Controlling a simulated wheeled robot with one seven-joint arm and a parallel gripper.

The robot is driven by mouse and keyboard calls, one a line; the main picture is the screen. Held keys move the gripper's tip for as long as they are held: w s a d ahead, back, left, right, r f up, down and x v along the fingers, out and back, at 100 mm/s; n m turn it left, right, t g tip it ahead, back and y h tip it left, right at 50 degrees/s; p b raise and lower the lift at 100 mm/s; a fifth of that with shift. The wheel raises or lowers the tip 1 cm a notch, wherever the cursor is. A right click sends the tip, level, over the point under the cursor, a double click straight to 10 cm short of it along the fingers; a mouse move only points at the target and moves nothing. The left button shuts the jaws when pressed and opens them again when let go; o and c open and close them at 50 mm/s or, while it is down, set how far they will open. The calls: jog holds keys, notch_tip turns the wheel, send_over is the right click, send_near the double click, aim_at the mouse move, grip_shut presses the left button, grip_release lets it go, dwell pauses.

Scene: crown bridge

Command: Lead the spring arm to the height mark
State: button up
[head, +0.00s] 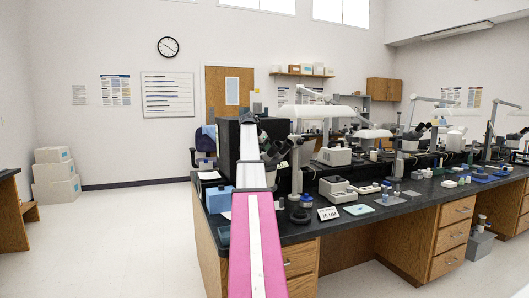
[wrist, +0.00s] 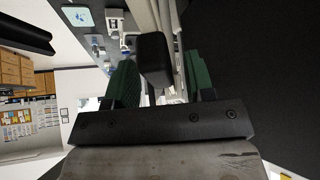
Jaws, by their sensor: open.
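My gripper (wrist: 160,85) is open in the wrist view, with a green pad on each side. A black block (wrist: 153,55) shows between the pads, with pale bars (wrist: 150,12) beyond it. I cannot tell whether the pads touch it. In the head view my own arm reaches over the bench's near end and my gripper cannot be made out. A white jointed arm with a lamp head (head: 312,111) stands there on a post. I cannot tell whether the black block belongs to it. A small white card (head: 328,213) with large figures and "MM" stands on the bench. No height mark is clearly visible.
The dark bench top (head: 375,209) holds microscopes (head: 335,156), small devices and a teal pad (head: 358,209). A large dark panel (head: 228,140) stands close beside my arm and a dark surface fills the wrist view's right. White boxes (head: 55,175) stand left; the floor there is clear.

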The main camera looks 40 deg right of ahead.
jog(key=v, duration=0.9)
jog(key=shift+a+r, duration=0.1)
